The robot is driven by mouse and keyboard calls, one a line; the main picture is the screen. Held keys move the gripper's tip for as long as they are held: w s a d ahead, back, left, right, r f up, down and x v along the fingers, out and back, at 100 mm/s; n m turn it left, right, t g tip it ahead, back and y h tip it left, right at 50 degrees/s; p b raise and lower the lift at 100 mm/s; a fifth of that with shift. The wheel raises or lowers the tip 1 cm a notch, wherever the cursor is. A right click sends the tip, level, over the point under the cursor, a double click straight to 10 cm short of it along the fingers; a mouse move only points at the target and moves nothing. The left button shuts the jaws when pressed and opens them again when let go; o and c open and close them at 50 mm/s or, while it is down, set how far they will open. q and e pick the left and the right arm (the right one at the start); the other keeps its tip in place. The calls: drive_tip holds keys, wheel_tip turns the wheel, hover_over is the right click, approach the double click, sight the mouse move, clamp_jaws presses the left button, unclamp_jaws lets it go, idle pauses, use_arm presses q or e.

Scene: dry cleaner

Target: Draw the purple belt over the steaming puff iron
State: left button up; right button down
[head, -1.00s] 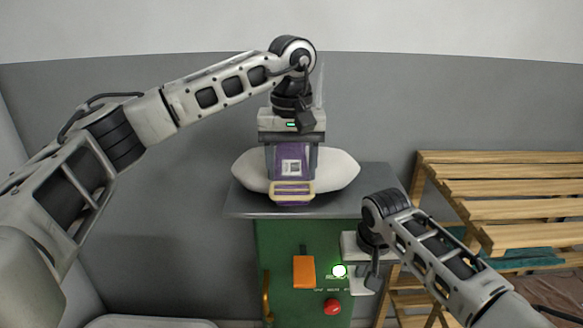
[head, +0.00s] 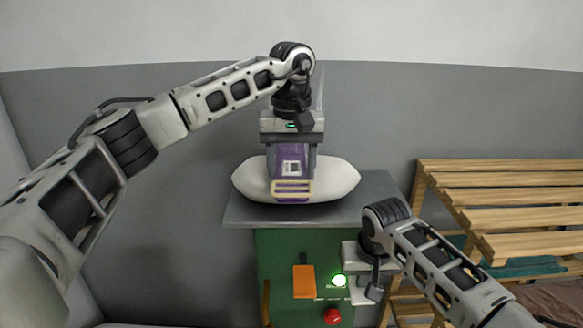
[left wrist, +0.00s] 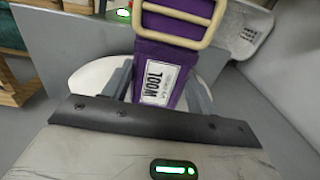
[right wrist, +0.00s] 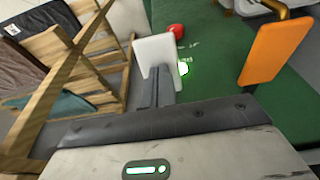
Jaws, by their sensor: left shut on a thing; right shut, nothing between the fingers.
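The purple belt (head: 278,165) hangs down from my left gripper (head: 291,150), over the near face of the white puff iron (head: 340,180). Its cream buckle (head: 293,190) is at the lower end, and a white WOOL label (left wrist: 155,88) shows on it in the left wrist view. My left gripper is shut on the belt just above the puff. Whether the belt touches the puff is hard to tell. My right gripper (right wrist: 158,85) is shut and empty, in front of the green cabinet near the glowing green button (head: 339,281). I see no steam.
The puff stands on a grey top (head: 245,208) over the green cabinet (head: 275,265). The cabinet front has an orange pedal-like plate (head: 304,282) and a red button (head: 332,316). A slatted wooden rack (head: 510,195) holding folded cloth stands at right.

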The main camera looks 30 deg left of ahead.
use_arm(q)
drive_tip(key=shift+r, duration=2.35)
use_arm(e)
drive_tip(key=w+v, duration=0.1)
drive_tip(key=v, duration=0.5)
drive_tip(key=shift+a+r, duration=0.35)
drive_tip(key=shift+r, duration=0.25)
drive_tip(key=shift+w, duration=0.1)
drive_tip(key=shift+r, duration=0.1)
drive_tip(key=v, duration=1.1)
drive_tip(key=shift+r, duration=0.4)
